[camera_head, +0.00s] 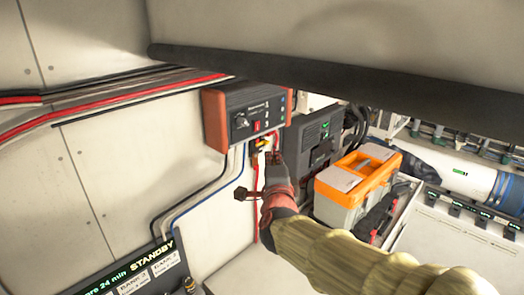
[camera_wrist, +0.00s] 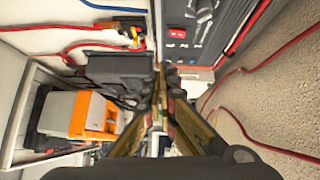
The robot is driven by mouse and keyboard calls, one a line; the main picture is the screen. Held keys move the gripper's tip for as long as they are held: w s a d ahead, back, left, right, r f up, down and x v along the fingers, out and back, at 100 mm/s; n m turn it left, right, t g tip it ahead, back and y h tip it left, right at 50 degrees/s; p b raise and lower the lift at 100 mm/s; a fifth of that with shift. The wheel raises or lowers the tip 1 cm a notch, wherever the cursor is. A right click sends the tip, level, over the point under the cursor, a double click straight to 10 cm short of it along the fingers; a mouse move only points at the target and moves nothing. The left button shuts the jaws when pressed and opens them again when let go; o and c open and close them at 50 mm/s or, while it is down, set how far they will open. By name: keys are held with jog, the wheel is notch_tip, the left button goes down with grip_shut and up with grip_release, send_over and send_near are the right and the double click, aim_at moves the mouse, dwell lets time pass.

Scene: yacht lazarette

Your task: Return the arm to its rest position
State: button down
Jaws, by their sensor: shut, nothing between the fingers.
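My gripper (camera_head: 272,158) is at the end of my arm, which reaches in from the lower right in the head view. It is just below the control box (camera_head: 236,118) with red-brown sides, a knob and a red switch. In the wrist view the fingers of my gripper (camera_wrist: 160,70) come together with nothing between them. The control box (camera_wrist: 208,38) is just beyond the tips there, to the upper right. I cannot tell whether the fingertips touch it. A yellow connector (camera_wrist: 136,38) with red wires is left of the fingertips.
An orange-lidded toolbox (camera_head: 340,182) stands right of my gripper, close to my arm. A black unit (camera_head: 322,130) is on the wall behind. A dark padded edge (camera_head: 330,75) crosses above. A display reading STANDBY (camera_head: 140,262) is at lower left. Cables run along the wall.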

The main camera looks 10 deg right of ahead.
jog(key=s+a+f+n+g+y+b, duration=0.1)
jog(key=s+a+f+n+g+y, duration=0.2)
jog(key=s+a+f+n, duration=0.25)
jog(key=s+a+f+n+g+y, duration=0.2)
jog(key=a+f+n+g+y, duration=0.15)
jog(key=f+n, duration=0.45)
jog(key=s+d+f+n+g+h+b, duration=0.1)
jog(key=s+d+f+b, duration=0.4)
jog(key=s, duration=0.7)
jog(key=s+d+f+n+g+h+b, duration=0.2)
jog(key=s+d+f+n+g+b, duration=0.2)
jog(key=s+f+b, duration=0.5)
jog(key=s+d+f+n, duration=0.1)
jog(key=s+d+f, duration=0.1)
jog(key=s+f, duration=0.2)
jog(key=shift+f, duration=0.35)
jog(key=shift+a, duration=0.15)
